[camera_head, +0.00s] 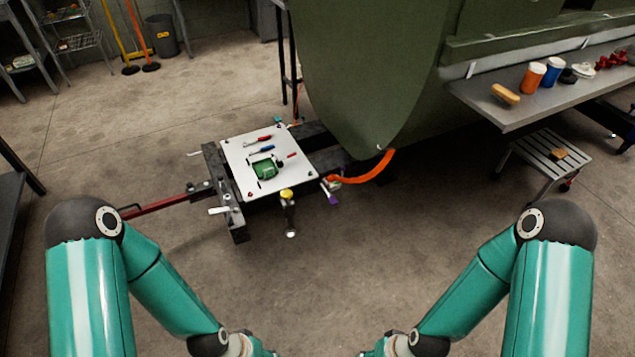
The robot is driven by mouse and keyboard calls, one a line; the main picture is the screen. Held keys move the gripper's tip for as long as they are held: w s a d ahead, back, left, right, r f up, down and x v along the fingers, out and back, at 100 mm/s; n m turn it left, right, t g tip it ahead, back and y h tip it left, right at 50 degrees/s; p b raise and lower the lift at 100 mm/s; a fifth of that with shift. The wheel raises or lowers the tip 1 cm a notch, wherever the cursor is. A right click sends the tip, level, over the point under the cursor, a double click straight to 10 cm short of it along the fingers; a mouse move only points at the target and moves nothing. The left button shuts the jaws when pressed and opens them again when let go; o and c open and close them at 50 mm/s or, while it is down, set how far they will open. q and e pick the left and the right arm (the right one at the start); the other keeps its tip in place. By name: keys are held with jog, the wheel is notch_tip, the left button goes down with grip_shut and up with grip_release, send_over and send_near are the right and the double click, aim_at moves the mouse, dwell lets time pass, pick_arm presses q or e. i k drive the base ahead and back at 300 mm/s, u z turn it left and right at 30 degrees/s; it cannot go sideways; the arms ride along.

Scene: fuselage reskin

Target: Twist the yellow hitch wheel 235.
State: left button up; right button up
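Nothing of mine touches the wheel.
A green tool (266,168) and screwdrivers lie on the board. A red tow bar (165,203) points left. An orange hose (368,173) curves right, beneath the green fuselage (370,70). A workbench (520,98) and step stool (550,160) stand right. The front floor is clear.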

aim_at(287, 193)
jog(key=u, duration=0.15)
jog(key=i, duration=1.1)
jog(key=u, duration=0.65)
